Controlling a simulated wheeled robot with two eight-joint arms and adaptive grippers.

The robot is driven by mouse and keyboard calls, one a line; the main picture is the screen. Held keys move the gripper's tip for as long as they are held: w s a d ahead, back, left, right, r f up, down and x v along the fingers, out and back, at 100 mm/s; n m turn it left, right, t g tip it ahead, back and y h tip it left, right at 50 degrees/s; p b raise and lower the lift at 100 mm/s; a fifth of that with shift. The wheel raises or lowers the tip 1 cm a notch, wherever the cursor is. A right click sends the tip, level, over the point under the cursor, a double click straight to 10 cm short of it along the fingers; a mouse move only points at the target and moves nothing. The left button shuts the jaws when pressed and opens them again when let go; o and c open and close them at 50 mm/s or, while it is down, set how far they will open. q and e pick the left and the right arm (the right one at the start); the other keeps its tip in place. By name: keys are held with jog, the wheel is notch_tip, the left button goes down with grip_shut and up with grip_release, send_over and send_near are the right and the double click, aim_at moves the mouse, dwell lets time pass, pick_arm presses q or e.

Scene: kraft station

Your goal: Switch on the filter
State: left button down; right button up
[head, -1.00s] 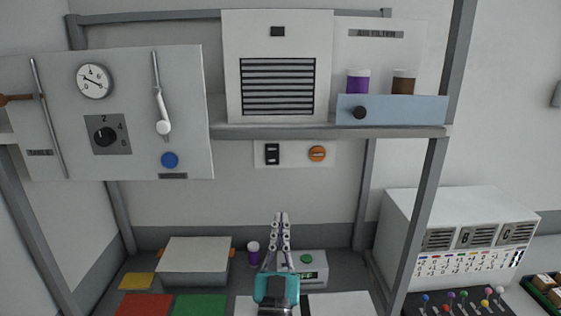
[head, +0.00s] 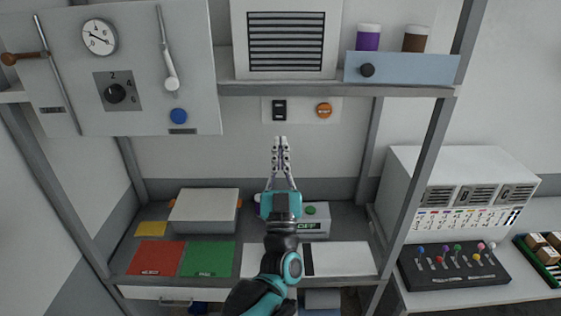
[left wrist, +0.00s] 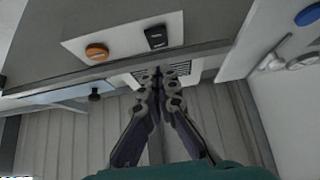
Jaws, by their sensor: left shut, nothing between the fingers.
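The air filter (head: 285,40) is a white box with a dark slatted grille on the upper shelf. Below the shelf a white plate (head: 301,110) carries a black rocker switch (head: 279,110) and a round orange button (head: 323,110). In the left wrist view the black switch (left wrist: 156,37) and the orange button (left wrist: 97,52) show near the top. My left gripper (head: 280,140) is shut and empty, pointing up, with its tips just below the black switch in the head view. Contact with the switch cannot be told. My right gripper is not in view.
A panel (head: 145,120) with a dial, knob, levers and blue button hangs at the left. A blue-fronted holder (head: 410,69) with two jars stands on the shelf (head: 230,89). A white box (head: 205,210) and colored mats lie on the bench below.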

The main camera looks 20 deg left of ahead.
aim_at(280, 113)
pick_arm(q)
jog(key=shift+w+a+r+p, duration=0.15)
jog(key=shift+w+a+r, duration=0.15)
jog(key=shift+w, duration=0.8)
jog(key=shift+w+a+r+p, duration=0.1)
jog(key=shift+w+a+r, duration=0.2)
jog(key=shift+w, duration=0.75)
jog(key=shift+w+a+r+p, duration=0.15)
jog(key=shift+w+a, duration=0.2)
jog(key=shift+w, duration=0.75)
jog(key=shift+s, duration=0.15)
